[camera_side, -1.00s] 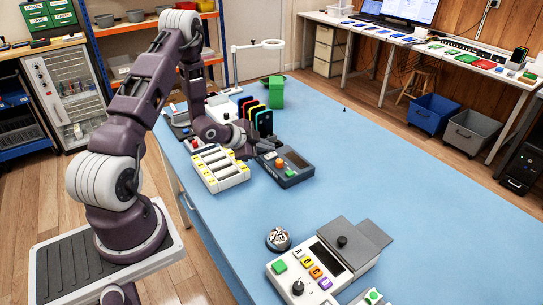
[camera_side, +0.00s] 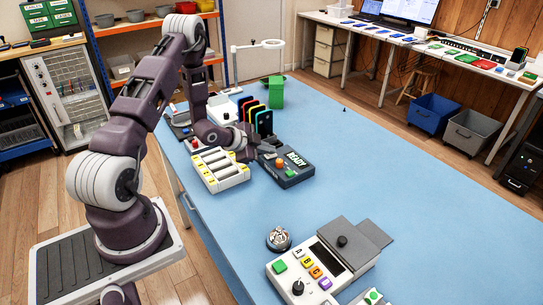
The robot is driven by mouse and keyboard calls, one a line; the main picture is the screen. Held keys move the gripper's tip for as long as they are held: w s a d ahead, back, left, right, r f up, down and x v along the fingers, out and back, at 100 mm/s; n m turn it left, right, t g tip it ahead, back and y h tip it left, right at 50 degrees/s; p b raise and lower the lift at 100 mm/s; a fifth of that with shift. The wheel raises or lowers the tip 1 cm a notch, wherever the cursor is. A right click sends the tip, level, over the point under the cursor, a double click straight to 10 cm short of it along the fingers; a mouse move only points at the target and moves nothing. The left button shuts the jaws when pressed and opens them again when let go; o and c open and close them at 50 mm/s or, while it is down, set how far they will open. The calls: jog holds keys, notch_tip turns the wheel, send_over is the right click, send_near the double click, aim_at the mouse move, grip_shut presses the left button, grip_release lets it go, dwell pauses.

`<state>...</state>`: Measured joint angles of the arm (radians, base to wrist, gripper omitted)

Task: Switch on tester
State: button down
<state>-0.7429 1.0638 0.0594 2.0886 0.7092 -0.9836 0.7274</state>
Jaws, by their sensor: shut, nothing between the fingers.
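The tester, a dark grey box (camera_side: 304,174), lies on the blue table in the middle of the side view. My gripper (camera_side: 257,152) is shut and empty, at the tester's left end. Whether it touches the tester is too small to tell.
A white tray with several slots (camera_side: 228,182) stands left of the tester. Several coloured phones (camera_side: 264,122) stand upright behind it, with a green block (camera_side: 276,92). A white console (camera_side: 311,285) and a bell (camera_side: 278,239) are in front. The table's right side is clear.

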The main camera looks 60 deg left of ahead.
jog(key=shift+s+a, duration=0.1)
jog(key=shift+s, duration=0.05)
jog(key=shift+r, duration=0.45)
jog(key=shift+s+r, duration=0.2)
jog(key=shift+r, duration=1.05)
jog(key=shift+s+r, duration=0.2)
jog(key=shift+r, duration=1.05)
